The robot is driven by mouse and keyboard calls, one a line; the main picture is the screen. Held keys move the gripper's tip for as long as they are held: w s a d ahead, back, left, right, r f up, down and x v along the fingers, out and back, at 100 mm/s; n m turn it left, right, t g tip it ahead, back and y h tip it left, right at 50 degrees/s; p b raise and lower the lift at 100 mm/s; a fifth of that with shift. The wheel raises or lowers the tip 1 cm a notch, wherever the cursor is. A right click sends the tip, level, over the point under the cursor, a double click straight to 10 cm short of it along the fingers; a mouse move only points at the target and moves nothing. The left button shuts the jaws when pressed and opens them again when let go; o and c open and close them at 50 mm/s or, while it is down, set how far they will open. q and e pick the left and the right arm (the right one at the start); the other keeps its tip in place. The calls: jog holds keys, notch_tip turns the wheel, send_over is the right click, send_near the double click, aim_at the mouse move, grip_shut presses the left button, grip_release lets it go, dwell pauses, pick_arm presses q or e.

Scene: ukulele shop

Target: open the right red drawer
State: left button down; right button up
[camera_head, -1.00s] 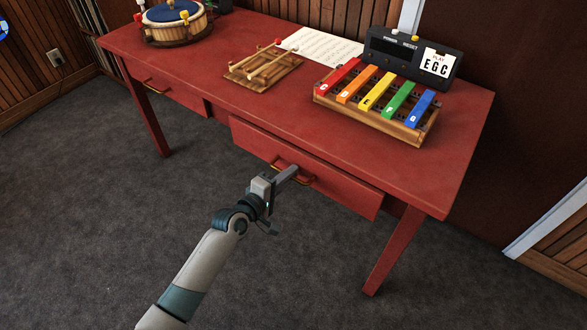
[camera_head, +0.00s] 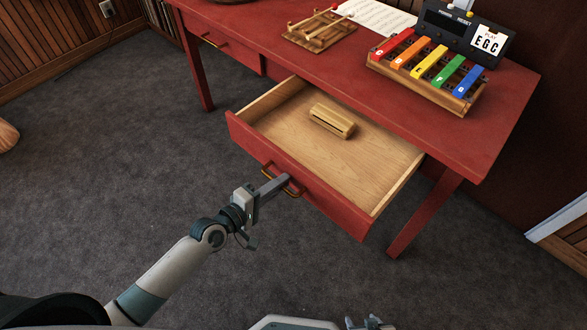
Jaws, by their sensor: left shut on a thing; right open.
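The right red drawer (camera_head: 330,205) stands pulled well out of the red table, with its pale wood inside showing. A small wooden block with a slot (camera_head: 332,121) lies in it. The brass handle (camera_head: 295,193) is on the drawer's front. My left gripper (camera_head: 280,183) is shut on this handle, and its fingers partly hide it. My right gripper (camera_head: 370,322) shows only in part at the bottom edge, well apart from the drawer, and is open.
The table (camera_head: 500,130) bears a colored xylophone (camera_head: 430,66), a black display box (camera_head: 465,30), a mallet rack (camera_head: 319,30) and a sheet of music (camera_head: 378,16). The left drawer (camera_head: 225,52) is shut. Grey carpet (camera_head: 110,150) lies clear in front.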

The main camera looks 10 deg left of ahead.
pick_arm(q)
jog(key=v, duration=0.3)
jog(key=shift+s+a+f, duration=0.2)
jog(key=shift+s+f, duration=0.15)
jog(key=shift+s, duration=0.05)
pick_arm(e)
jog(key=shift+w+a, duration=0.1)
pick_arm(q)
jog(key=c, duration=2.1)
grip_release()
jog(key=b+v, duration=0.2)
jog(key=v, duration=1.5)
jog(key=shift+s+a, duration=0.15)
pick_arm(e)
jog(key=shift+s+d+f+g, duration=0.35)
jog(key=shift+s+d, duration=0.15)
jog(key=shift+d, duration=0.1)
jog(key=shift+s+d+f+g, duration=0.25)
jog(key=shift+s+d+g, duration=0.1)
jog(key=shift+s+d, duration=0.2)
